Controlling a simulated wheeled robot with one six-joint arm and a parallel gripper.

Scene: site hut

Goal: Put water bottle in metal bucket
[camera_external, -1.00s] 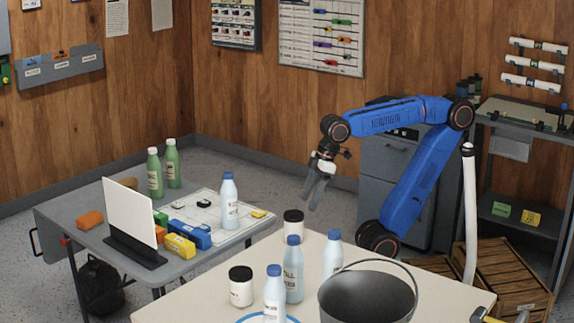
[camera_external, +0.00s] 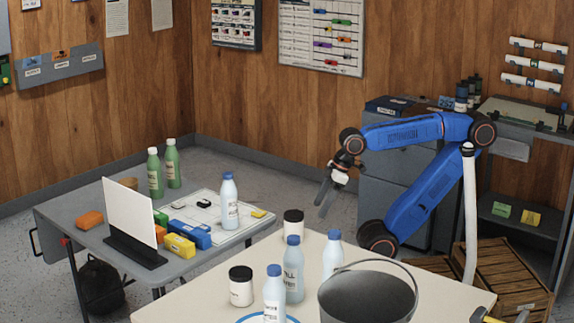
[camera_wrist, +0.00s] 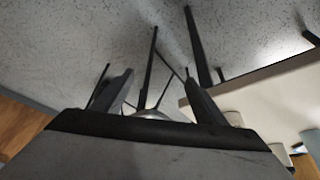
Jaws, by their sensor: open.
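Several water bottles with blue caps stand upright: one (camera_external: 293,276) near the middle of the cream table, one (camera_external: 274,302) in front of it, one (camera_external: 332,258) close to the bucket, and one (camera_external: 230,207) on the grey table. The metal bucket (camera_external: 367,303) stands at the cream table's right front, its handle raised; no bottle shows inside its visible part. My gripper (camera_external: 322,205) is open and empty, pointing down beyond the table's back edge, apart from every bottle. Its open fingers also show in the wrist view (camera_wrist: 160,82), with no bottle between them.
Two dark-lidded white jars (camera_external: 241,290) (camera_external: 292,226) stand on the cream table (camera_external: 190,307). The grey table (camera_external: 92,232) holds green bottles (camera_external: 155,175), a white panel (camera_external: 130,218) and colored boxes (camera_external: 180,246). A hammer (camera_external: 487,315) lies at the right. Floor is free beneath my gripper.

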